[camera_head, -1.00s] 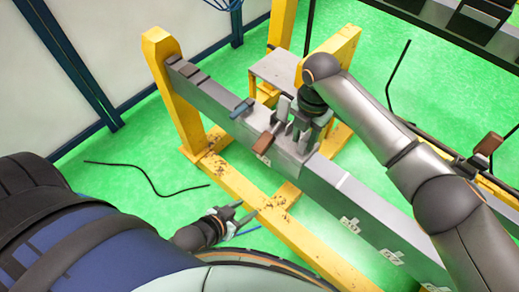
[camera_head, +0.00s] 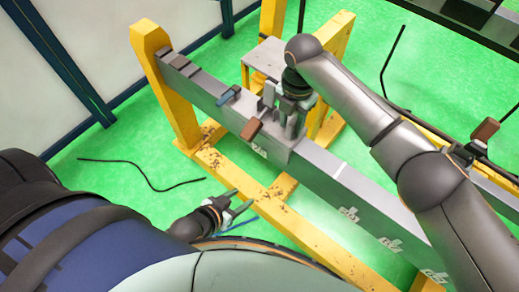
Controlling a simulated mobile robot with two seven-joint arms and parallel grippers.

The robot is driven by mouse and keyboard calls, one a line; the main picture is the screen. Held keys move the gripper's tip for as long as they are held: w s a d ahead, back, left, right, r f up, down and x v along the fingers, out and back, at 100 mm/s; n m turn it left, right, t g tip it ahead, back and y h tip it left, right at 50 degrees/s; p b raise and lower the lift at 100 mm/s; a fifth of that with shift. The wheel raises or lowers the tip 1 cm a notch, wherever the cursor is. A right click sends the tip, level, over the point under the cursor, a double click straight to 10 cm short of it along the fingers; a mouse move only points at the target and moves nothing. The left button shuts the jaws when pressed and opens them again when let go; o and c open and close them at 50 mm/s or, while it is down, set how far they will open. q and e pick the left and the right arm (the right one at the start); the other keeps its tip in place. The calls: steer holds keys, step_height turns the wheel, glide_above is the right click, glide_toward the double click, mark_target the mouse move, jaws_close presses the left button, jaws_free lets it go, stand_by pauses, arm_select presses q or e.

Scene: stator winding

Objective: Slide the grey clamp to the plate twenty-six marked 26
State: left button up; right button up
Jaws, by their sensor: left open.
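The grey clamp (camera_head: 283,142) sits astride the long grey beam (camera_head: 325,178). A brown-handled lever (camera_head: 251,129) shows at its left side. My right gripper (camera_head: 291,108) is over the clamp's upright parts, seemingly touching them. Its fingers are largely hidden, so I cannot tell whether they are shut on it. Small white number plates lie along the beam's front face: one just below the clamp (camera_head: 260,151), others further right (camera_head: 349,214), (camera_head: 391,244), (camera_head: 434,275). Their numbers are too small to read, so I cannot pick out 26. My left gripper (camera_head: 240,203) is open and empty, low in front of the beam.
A yellow frame (camera_head: 166,85) carries the beam. A small grey table (camera_head: 265,57) stands behind. A black cable (camera_head: 148,184) lies on the green floor at left. The beam's top right of the clamp looks clear, partly covered by my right arm.

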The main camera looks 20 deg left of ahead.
steer(key=shift+s+d+p, duration=0.1)
steer(key=shift+d+p, duration=0.1)
steer(key=shift+p, duration=0.4)
steer(key=shift+o, duration=1.4)
steer(key=shift+r, duration=5.05)
